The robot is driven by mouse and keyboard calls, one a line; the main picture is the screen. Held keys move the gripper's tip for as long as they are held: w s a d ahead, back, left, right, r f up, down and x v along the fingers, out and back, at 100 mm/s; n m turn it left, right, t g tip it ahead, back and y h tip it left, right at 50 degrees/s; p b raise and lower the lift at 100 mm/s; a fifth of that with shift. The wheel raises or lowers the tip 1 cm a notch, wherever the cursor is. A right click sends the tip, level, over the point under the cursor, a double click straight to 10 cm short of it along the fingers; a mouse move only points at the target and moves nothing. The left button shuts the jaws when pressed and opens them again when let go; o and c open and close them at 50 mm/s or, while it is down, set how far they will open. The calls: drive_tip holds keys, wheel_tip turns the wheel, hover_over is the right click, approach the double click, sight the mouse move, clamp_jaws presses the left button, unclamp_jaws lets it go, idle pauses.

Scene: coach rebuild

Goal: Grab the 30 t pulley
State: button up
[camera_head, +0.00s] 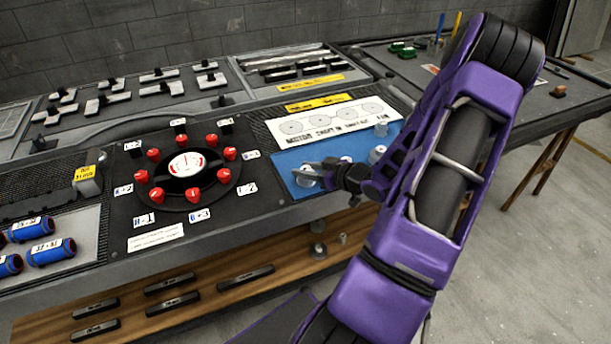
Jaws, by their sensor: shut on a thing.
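Several small grey pulleys stand on a blue mat (290,160) at the right part of the bench. My gripper (308,174) is low over the left part of the mat, its fingers pointing left. It is shut on a grey pulley (303,180), which is partly hidden by the fingers. Another grey pulley (377,154) stands to the right, close to my wrist. A further one behind my gripper is mostly hidden. I cannot read any tooth count on the pulleys, and I cannot tell whether the held one touches the mat.
A white sheet with drawn circles (330,122) lies behind the mat. A black dial with red knobs (188,190) is to the left. Blue cylinders (50,252) lie at far left. A wooden shelf (215,275) below holds black bars. A second table (490,110) stands right.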

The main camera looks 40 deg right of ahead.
drive_tip(key=shift+f, duration=0.15)
clamp_jaws()
drive_tip(key=shift+s, duration=0.1)
